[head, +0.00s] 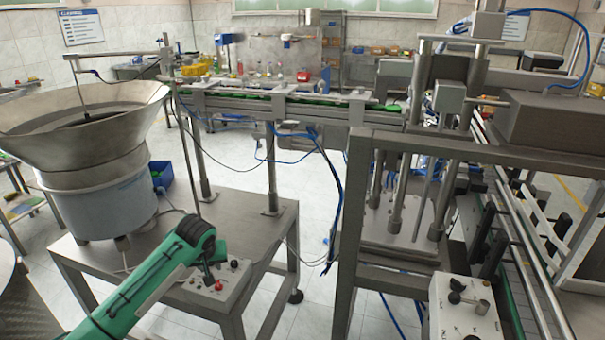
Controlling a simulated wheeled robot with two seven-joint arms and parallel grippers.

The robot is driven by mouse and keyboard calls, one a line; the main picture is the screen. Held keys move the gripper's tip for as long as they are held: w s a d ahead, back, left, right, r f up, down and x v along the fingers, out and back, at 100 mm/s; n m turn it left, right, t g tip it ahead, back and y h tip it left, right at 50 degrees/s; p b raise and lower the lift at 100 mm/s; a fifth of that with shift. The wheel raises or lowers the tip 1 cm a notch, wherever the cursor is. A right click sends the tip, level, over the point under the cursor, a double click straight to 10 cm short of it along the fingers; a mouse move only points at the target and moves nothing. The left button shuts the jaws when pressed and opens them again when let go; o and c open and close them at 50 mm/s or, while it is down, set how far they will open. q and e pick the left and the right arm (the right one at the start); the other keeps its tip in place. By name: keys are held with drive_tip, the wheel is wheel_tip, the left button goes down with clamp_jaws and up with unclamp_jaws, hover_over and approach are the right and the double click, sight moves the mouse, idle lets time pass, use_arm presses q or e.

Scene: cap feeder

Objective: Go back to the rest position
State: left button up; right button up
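My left arm, green with a black wrist, comes in from the bottom left. Its dark gripper (209,268) points down just over or in front of a control box (205,292) on the feeder's steel table. The gripper is small and dark here, so its finger opening and any contact with the box cannot be made out. A red button (218,285) and a dark knob (234,264) show beside it. The cap feeder's wide metal bowl (130,145) stands above and left of the gripper. My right gripper is not in view.
The steel feeder table (255,215) lies under the gripper. A conveyor (300,105) runs right from the bowl to a large steel machine frame (350,240). A second control box (465,310) stands at the bottom right. Open floor (312,215) shows between table and frame, with cables hanging there.

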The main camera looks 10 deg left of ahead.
use_arm(q)
drive_tip(key=s+d+f+m+h, duration=0.1)
drive_tip(key=s+d+f+m, duration=0.1)
drive_tip(key=s+d+f, duration=0.45)
drive_tip(key=s+d+f+m+h, duration=0.1)
drive_tip(key=s+d+f+m, duration=0.2)
drive_tip(key=s+d, duration=0.5)
drive_tip(key=s+d+r+m, duration=0.1)
drive_tip(key=s, duration=1)
drive_tip(key=s+d+r+m, duration=0.1)
drive_tip(key=s+d+r, duration=0.1)
drive_tip(key=s, duration=0.9)
wheel_tip(320, 180, down, 31)
drive_tip(key=g, duration=0.2)
drive_tip(key=s+a+f, duration=0.1)
drive_tip(key=s+f, duration=0.9)
drive_tip(key=s+a+f+g, duration=0.1)
drive_tip(key=s+a+f, duration=0.1)
drive_tip(key=s+f, duration=0.7)
drive_tip(key=shift+s+a+f+m, duration=0.3)
drive_tip(key=shift+s+f, duration=0.1)
drive_tip(key=shift+f, duration=0.15)
